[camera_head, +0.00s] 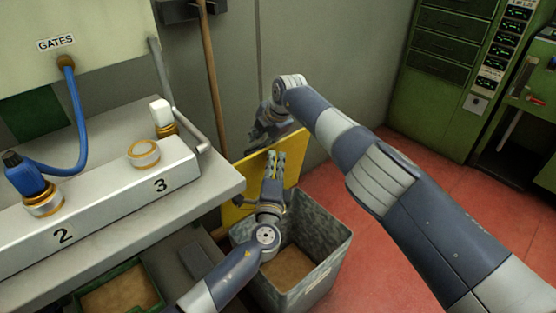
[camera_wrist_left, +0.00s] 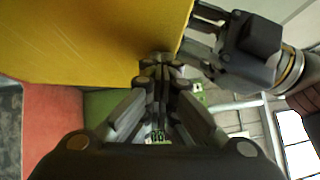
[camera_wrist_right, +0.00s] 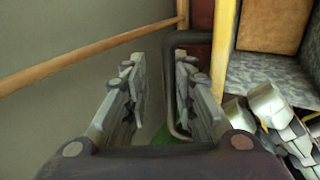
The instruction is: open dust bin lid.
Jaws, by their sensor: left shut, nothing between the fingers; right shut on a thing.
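The dust bin (camera_head: 318,280) stands on the floor with its top uncovered, and its brown bottom shows inside. Its yellow lid (camera_head: 292,160) stands raised and tilted at the bin's far side, and also fills the upper left of the left wrist view (camera_wrist_left: 80,40). My left gripper (camera_head: 273,162) is shut and empty in front of the lid, fingertips close to its face; I cannot tell if they touch. My right gripper (camera_head: 262,135) is behind the lid. In the right wrist view a dark bar-like handle (camera_wrist_right: 172,85) lies between its fingers beside the lid's yellow edge (camera_wrist_right: 225,35).
A workbench (camera_head: 200,185) with numbered sockets and a blue cable (camera_head: 80,115) stands at left. A wooden pole (camera_head: 209,70) leans at the wall behind the bin. Green cabinets (camera_head: 440,85) stand at the back right. Red floor is clear right of the bin.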

